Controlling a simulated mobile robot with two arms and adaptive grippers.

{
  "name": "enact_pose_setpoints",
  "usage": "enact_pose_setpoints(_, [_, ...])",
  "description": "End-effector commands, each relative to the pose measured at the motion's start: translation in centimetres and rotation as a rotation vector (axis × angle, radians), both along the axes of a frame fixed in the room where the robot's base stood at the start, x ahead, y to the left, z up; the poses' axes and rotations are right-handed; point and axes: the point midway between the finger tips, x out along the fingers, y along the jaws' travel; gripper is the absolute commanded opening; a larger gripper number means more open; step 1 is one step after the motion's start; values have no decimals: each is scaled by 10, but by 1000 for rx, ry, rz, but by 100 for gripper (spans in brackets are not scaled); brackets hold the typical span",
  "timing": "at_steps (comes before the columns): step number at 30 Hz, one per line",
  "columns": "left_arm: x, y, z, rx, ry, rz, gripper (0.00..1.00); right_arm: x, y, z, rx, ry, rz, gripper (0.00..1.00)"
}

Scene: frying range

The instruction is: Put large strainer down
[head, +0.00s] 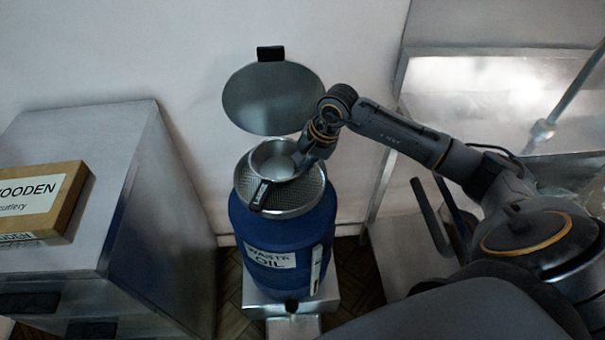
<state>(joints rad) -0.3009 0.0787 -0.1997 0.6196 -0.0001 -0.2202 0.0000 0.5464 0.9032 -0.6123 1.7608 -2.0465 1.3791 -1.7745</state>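A round metal strainer (272,148) with a short black handle (260,193) sits at the top of the blue waste oil drum (290,237), over a perforated metal basket (303,190) in its mouth. The strainer's handle points toward the front of the drum. My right gripper (299,161) is at the strainer's right rim, with its fingertips pointing down. The fingers are small and dark, so I cannot tell whether they grip the rim or only rest beside it. My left gripper is not in view.
The drum's round lid (272,98) stands raised behind it. A metal cabinet (125,185) with a wooden cutlery box (45,203) stands at left. A metal counter (480,72) is at right. The drum rests on a low metal base (258,302).

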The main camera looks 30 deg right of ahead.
Motion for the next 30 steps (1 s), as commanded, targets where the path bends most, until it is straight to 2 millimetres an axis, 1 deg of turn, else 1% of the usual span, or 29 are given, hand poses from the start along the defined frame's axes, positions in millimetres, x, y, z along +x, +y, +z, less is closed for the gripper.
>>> enact_pose_setpoints(2, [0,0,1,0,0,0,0,3,-3,-6,1,1,-2,0])
enact_pose_setpoints(6, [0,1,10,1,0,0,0,1,-2,-26,3,6,-2,0])
enact_pose_setpoints(9, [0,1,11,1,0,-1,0,2,-2,-34,2,0,-1,0])
enact_pose_setpoints(15, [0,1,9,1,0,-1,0,3,-3,-35,1,-1,0,0])
enact_pose_setpoints(20, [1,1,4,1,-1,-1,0,3,-3,-39,0,-1,0,0])
enact_pose_setpoints(21, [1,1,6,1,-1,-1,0,2,-3,-38,0,0,0,10])
enact_pose_setpoints(22, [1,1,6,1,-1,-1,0,2,-3,-37,-1,1,0,15])
enact_pose_setpoints(30, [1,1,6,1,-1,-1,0,2,-2,-37,0,1,0,15])
